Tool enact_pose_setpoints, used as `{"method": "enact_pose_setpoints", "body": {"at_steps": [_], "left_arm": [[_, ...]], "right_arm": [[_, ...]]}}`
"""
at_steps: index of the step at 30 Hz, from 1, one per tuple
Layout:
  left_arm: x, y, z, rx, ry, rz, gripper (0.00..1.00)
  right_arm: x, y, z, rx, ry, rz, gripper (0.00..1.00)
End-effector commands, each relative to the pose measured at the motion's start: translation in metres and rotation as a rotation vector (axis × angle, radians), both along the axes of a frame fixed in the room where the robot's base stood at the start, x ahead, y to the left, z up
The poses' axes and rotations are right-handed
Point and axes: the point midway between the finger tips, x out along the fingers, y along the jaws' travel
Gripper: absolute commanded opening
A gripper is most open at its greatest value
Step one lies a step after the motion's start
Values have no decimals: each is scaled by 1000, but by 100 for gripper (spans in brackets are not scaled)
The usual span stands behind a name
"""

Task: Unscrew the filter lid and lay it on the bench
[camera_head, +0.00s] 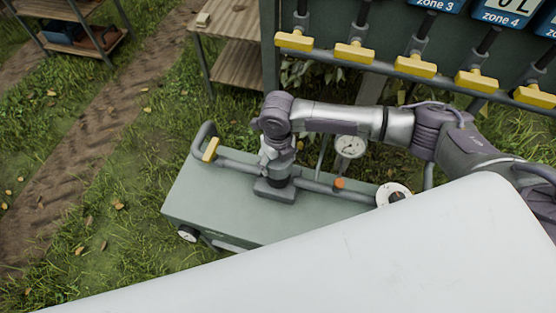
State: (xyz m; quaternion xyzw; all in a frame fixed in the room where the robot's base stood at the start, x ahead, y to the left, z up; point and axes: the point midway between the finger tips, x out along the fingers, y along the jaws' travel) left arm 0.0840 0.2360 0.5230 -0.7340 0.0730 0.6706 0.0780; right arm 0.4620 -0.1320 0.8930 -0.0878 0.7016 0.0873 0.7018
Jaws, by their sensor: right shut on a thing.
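A grey-green bench (215,205) stands on the grass in the middle of the view, with a grey pipe along its top. The dark grey filter (274,193) sits in the line of this pipe. My right gripper (277,173) points down onto the top of the filter and is shut on the filter lid. The gripper covers most of the lid, so I cannot tell whether it is still seated or loose. My left gripper is not in view.
A gauge (350,147) stands behind the pipe; an orange knob (339,183) and a white dial (393,193) lie to the right. A yellow-handled valve (211,149) is at the left. The bench's left top is clear. A pale surface blocks the lower view.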

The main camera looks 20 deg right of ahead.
Motion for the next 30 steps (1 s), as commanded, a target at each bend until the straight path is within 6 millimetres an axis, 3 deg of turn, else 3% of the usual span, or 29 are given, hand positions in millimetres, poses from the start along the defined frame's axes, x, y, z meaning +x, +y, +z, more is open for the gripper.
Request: {"method": "enact_pose_setpoints", "body": {"at_steps": [9, 11, 30], "left_arm": [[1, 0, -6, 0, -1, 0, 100], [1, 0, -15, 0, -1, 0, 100], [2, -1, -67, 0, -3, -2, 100]], "right_arm": [[1, -1, -1, -2, -2, 598, 43], [1, 0, -3, -2, -3, 713, 43], [5, 3, -1, 4, -16, 787, 43]]}}
